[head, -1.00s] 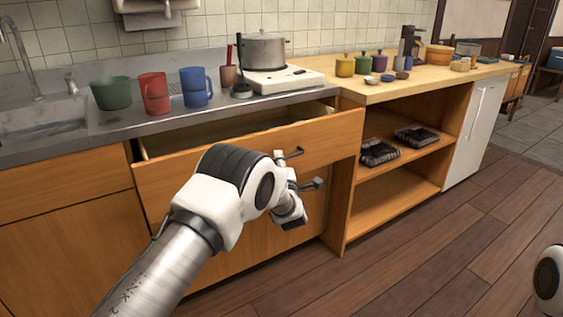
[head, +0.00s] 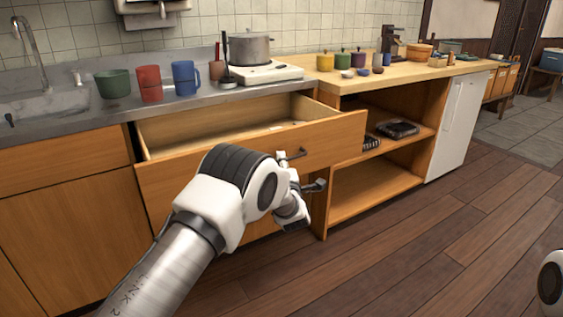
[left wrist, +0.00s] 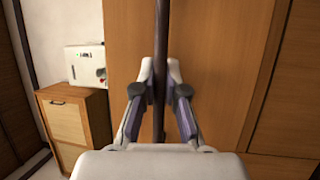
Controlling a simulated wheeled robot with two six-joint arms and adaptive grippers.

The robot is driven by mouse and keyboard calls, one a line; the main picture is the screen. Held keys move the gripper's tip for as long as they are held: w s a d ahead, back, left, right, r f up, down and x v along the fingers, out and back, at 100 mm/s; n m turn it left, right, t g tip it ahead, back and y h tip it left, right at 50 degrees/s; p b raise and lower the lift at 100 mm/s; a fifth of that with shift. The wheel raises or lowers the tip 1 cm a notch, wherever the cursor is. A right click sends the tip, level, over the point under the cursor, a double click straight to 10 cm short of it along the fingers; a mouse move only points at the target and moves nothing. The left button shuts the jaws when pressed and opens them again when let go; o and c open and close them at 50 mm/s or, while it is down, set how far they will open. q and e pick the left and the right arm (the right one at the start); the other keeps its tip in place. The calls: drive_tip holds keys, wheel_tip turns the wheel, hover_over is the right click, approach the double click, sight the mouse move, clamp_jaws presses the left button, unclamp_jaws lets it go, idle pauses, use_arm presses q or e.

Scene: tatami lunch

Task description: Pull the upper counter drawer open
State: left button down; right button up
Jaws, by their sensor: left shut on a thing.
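The upper counter drawer (head: 335,132) stands well open in the head view, its pale wooden interior (head: 215,128) showing below the steel counter. Its dark bar handle (head: 295,154) is partly hidden by my left arm. My left gripper (head: 288,178) is at the drawer front, shut on that handle. In the left wrist view the handle (left wrist: 161,60) runs upright between the two fingers of the left gripper (left wrist: 160,100), against the wooden drawer front (left wrist: 215,60). My right gripper is not in view.
A green bowl (head: 113,83), red mug (head: 149,83), blue mug (head: 186,78) and a pot (head: 250,48) on a stove stand on the counter (head: 60,132). An open shelf unit (head: 375,185) is right of the drawer. The wooden floor (head: 430,250) is clear.

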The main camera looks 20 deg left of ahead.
use_arm(q)
drive_tip(key=c, duration=1.5)
unclamp_jaws()
drive_tip(key=v, duration=1.2)
drive_tip(key=shift+f, duration=0.2)
